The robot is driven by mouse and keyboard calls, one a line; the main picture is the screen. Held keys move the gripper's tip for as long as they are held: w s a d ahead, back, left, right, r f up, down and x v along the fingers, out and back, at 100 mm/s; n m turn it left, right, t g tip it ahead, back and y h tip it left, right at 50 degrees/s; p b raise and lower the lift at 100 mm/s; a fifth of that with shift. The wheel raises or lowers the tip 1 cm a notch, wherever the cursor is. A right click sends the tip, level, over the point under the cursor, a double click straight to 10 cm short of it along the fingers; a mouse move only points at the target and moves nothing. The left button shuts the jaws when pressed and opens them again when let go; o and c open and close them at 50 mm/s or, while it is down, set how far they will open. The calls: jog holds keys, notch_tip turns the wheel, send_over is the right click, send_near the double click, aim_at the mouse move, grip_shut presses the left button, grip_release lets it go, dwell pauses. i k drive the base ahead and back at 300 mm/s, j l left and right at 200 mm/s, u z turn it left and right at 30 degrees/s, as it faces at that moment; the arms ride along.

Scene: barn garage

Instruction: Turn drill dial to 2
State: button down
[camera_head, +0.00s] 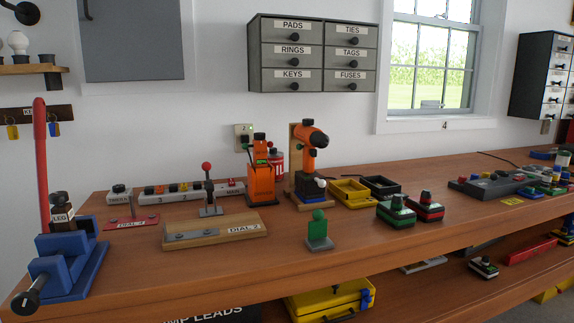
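An orange and black drill (311,142) is held up against a wooden backboard (294,147) on the bench in the camera_head view. A second orange and black tool-like unit (262,183) stands just left of it. I cannot tell which small part is the drill's dial, or its setting. My gripper is not in view.
The wooden bench (380,262) has clear room along its front. A blue vise (72,265) stands at the left end. A green upright piece (318,231), batteries (397,213) and yellow bin (351,193) sit near the drill. A small-drawer cabinet (313,54) hangs above.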

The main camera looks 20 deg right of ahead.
aim_at(307, 122)
jog(key=i+l+z, duration=0.45)
jog(key=i+l, duration=0.1)
jog(key=l, duration=0.35)
jog(key=i+l, duration=0.1)
jog(key=l, duration=0.35)
jog(key=i, duration=0.95)
